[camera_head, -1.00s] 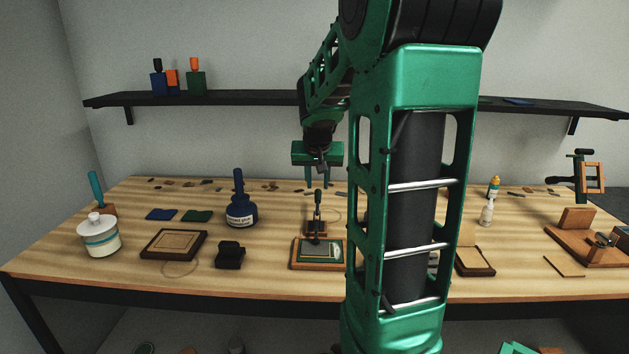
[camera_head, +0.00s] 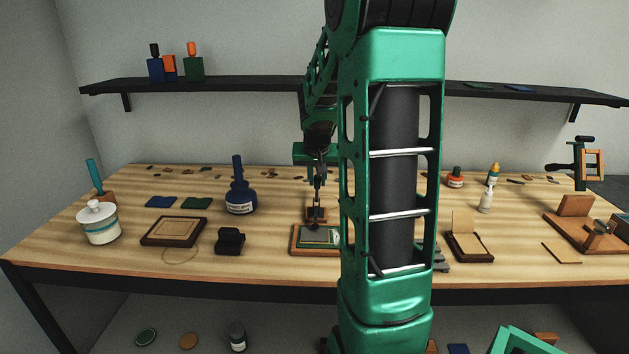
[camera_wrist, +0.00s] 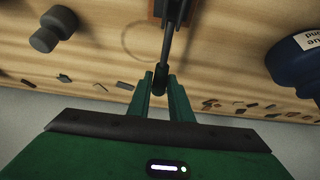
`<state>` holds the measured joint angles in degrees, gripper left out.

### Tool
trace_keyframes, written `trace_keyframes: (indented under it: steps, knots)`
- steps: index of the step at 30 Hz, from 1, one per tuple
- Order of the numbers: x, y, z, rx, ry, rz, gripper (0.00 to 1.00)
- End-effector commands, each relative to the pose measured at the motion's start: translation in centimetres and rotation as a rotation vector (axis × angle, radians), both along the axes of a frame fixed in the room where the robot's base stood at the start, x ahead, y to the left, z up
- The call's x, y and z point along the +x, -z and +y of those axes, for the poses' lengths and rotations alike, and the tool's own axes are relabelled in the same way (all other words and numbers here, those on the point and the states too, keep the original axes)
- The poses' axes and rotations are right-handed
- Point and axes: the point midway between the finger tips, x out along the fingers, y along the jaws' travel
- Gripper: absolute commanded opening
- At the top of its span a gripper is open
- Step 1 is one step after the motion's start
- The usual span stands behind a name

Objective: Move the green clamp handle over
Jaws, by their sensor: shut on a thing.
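A small press (camera_head: 313,240) with a wooden base and a grey-green plate stands near the table's front middle, partly hidden by my arm. Its upright clamp handle (camera_head: 317,192) looks dark here; a green colour is hard to make out. In the wrist view the handle (camera_wrist: 169,45) runs as a dark rod to a thicker end between my two green fingers. My gripper (camera_wrist: 160,84) is shut on that end. In the head view my gripper (camera_head: 317,160) is over the handle's top, its fingers partly hidden by the dark wrist.
A blue glue bottle (camera_head: 240,195) stands left of the press, with a black block (camera_head: 230,241) and a framed tray (camera_head: 174,231) nearby. An open wooden box (camera_head: 470,246) lies to the right. A shelf (camera_head: 240,86) spans the wall behind.

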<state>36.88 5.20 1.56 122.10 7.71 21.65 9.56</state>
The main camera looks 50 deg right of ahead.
Motion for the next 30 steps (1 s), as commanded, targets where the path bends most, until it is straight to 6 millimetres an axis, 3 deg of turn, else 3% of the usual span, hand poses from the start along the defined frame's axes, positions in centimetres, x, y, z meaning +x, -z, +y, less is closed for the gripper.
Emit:
trace_keyframes:
  steps: [12, 30]
  knots:
    - [-0.2, -2.3, 0.8, 0.000, -0.008, -0.005, 0.06]
    - [-0.4, -3.3, 1.4, 0.001, -0.012, -0.005, 0.06]
